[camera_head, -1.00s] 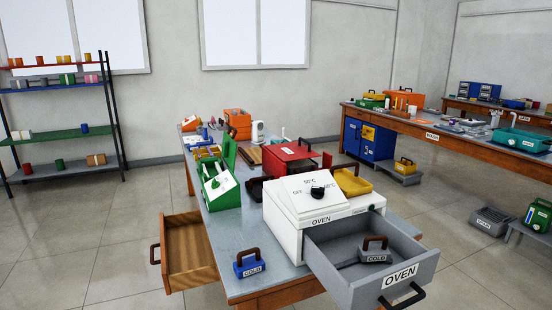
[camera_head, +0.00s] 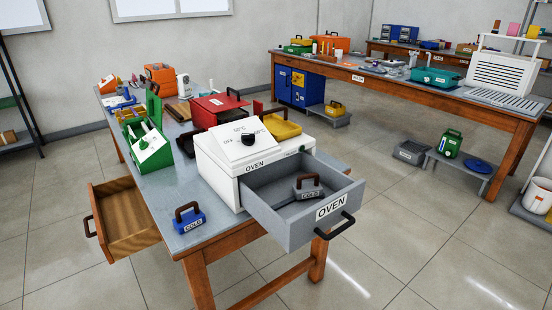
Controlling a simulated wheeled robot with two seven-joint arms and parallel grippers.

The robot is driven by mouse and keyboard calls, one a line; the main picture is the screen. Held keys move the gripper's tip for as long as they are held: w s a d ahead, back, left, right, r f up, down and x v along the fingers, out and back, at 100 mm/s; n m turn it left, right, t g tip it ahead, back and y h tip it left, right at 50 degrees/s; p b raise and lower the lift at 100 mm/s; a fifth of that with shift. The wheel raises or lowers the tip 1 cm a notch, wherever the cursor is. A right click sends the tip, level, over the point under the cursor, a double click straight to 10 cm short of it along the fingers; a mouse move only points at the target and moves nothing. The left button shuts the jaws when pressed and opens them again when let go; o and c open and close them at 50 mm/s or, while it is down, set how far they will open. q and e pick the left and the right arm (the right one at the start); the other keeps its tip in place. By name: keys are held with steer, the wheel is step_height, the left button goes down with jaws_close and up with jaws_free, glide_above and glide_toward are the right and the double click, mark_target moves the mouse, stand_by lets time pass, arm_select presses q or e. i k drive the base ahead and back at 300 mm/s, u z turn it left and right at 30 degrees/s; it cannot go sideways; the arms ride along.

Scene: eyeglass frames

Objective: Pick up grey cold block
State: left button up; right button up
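A grey block labelled COLD (camera_head: 309,192) with a dark brown handle sits inside the open oven drawer (camera_head: 290,226). The drawer is grey, labelled OVEN, and is pulled out of the white oven (camera_head: 230,165). A blue block also labelled COLD (camera_head: 189,220) stands on the table left of the drawer, with its own brown handle. Neither of my grippers shows in the head view.
The grey-topped table (camera_head: 180,187) has an open wooden drawer (camera_head: 124,220) jutting out at its left. A green box (camera_head: 148,146), a red box (camera_head: 218,108) and a yellow tray (camera_head: 282,127) stand behind or beside the oven.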

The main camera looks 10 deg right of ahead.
mark_target(301, 191)
steer(key=z, duration=2.1)
steer(key=i, duration=3.55)
steer(key=u, duration=4.45)
